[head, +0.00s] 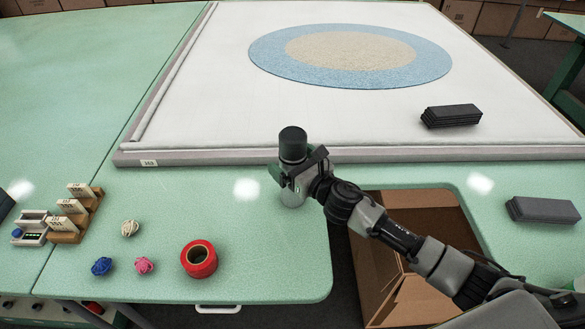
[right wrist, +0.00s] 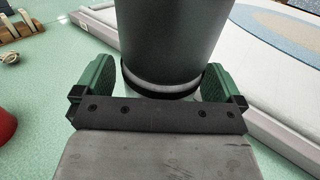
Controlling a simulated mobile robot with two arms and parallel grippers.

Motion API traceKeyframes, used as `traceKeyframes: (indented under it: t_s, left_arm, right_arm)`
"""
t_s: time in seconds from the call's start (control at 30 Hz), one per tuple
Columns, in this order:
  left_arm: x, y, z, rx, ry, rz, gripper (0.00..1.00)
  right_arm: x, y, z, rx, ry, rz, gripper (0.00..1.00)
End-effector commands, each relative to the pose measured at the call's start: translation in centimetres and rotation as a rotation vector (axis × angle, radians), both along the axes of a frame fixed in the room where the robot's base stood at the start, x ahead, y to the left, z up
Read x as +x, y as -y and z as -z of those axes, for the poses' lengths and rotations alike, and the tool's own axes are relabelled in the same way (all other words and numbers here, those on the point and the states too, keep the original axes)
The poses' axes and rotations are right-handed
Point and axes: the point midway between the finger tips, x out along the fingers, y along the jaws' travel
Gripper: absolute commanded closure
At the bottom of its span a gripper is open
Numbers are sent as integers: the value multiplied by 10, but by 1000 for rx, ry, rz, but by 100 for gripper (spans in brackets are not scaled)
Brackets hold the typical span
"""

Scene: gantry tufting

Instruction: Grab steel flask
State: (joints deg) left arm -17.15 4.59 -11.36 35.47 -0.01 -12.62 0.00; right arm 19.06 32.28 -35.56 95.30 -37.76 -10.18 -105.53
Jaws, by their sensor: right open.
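The steel flask (head: 293,145) stands upright on the green table, just in front of the tufting frame. It has a black top and a grey metal lower body. My right gripper (head: 296,170) is around the flask from the right, with its jaws open. In the right wrist view the flask's dark top (right wrist: 178,38) rises between the two green finger pads, one on each side. The gripper's palm hides the flask's lower part there. Whether either pad touches the flask cannot be told. My left gripper is not in view.
A red tape roll (head: 199,259), yarn balls (head: 144,265) and a wooden card holder (head: 77,215) lie to the left. The white tufting frame (head: 200,112) is behind. An open cardboard box (head: 375,270) sits below a table cutout. Dark slabs (head: 451,116) lie right.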

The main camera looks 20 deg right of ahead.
Motion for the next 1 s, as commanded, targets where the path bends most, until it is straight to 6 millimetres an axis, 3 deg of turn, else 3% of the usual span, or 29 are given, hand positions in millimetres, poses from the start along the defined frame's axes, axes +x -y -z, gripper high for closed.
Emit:
traceKeyframes:
  t_s: [0.13, 0.57, 0.87, 1.0]
  left_arm:
    - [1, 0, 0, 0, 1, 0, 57]
    - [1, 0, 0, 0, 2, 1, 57]
    - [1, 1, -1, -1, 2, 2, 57]
    - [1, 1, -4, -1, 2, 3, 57]
  right_arm:
    - [0, 0, 0, 0, 0, 0, 3]
    - [0, 0, 0, 0, 0, 0, 68]
    - [0, 0, -4, 1, 4, 0, 69]
    - [0, 0, -15, 0, 8, -1, 69]
